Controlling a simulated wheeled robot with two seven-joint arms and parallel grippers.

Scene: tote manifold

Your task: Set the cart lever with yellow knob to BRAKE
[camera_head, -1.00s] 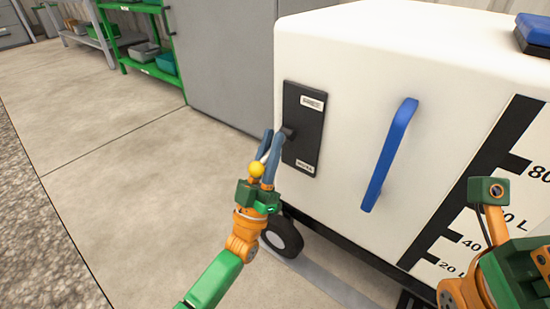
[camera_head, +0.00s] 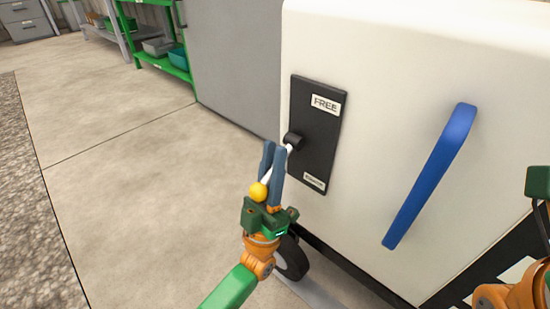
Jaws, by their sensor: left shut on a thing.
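The lever is a thin pale rod on a black hub (camera_head: 293,140), with a yellow knob (camera_head: 258,192) at its free end. The rod slants out from the black plate (camera_head: 318,135) toward the lower left. The plate's upper label (camera_head: 326,105) reads FREE; its lower label (camera_head: 314,182) is too small to read. My left gripper (camera_head: 272,152) is shut on the lever, its blue-grey fingers on either side of the rod, and the knob sits near the finger bases. Only green and orange parts of my right arm show at the right edge; its fingers are out of view.
The white cart (camera_head: 385,60) fills the right side, with a blue handle (camera_head: 430,175) right of the plate and a wheel (camera_head: 291,258) below. A grey cabinet (camera_head: 235,60) and green shelf (camera_head: 165,60) stand behind. The floor at left is clear.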

